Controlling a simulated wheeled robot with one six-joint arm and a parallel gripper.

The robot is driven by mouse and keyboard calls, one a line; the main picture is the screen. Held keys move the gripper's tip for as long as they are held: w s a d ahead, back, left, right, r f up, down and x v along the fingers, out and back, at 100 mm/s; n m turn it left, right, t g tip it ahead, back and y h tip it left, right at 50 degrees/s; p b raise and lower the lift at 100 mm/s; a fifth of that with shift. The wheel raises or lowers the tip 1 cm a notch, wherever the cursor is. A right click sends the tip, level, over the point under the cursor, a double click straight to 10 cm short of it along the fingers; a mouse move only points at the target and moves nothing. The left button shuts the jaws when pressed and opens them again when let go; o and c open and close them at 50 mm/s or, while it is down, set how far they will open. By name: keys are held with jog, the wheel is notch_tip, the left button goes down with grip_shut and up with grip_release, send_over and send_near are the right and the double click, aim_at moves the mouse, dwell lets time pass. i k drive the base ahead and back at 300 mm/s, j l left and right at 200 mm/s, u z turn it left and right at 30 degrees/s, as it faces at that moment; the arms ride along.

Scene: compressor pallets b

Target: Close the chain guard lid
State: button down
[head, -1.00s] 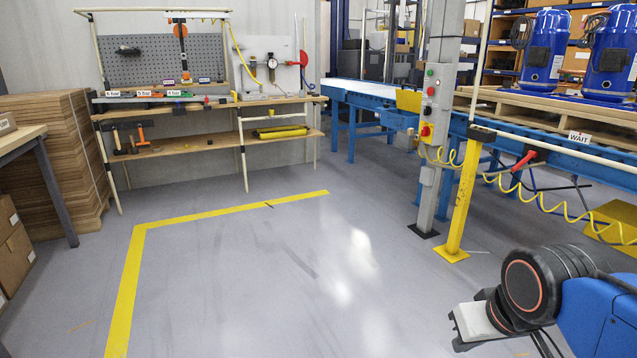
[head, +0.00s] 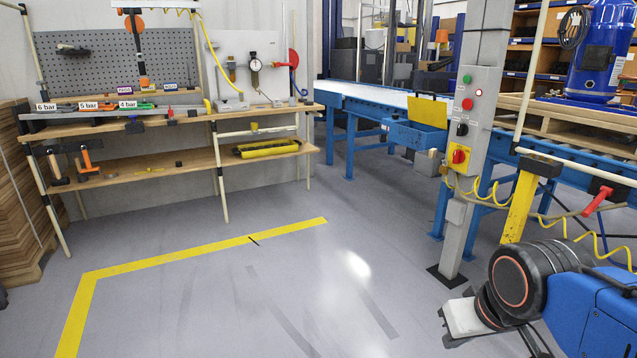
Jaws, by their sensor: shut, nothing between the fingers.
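The chain guard lid looks to be the yellow panel (head: 427,111) standing raised at the blue conveyor. It rises from the back of a blue box (head: 415,136) on the conveyor's near side, so the lid appears open. My gripper (head: 447,328) is at the lower right, low over the floor and well in front of the conveyor. It is shut and empty, apart from the lid, and seen small and from the side.
A grey post (head: 476,150) with buttons and a red-knobbed yellow switch (head: 459,156) stands right of the lid. A yellow post (head: 520,207) and coiled yellow hose (head: 487,190) are beside it. A workbench (head: 120,185) stands left. The floor (head: 230,300) between is clear.

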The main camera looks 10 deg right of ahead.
aim_at(433, 113)
jog(key=i, duration=1.15)
jog(key=i+z, duration=0.1)
jog(key=i, duration=1.1)
jog(key=i+j, duration=0.2)
jog(key=i, duration=0.95)
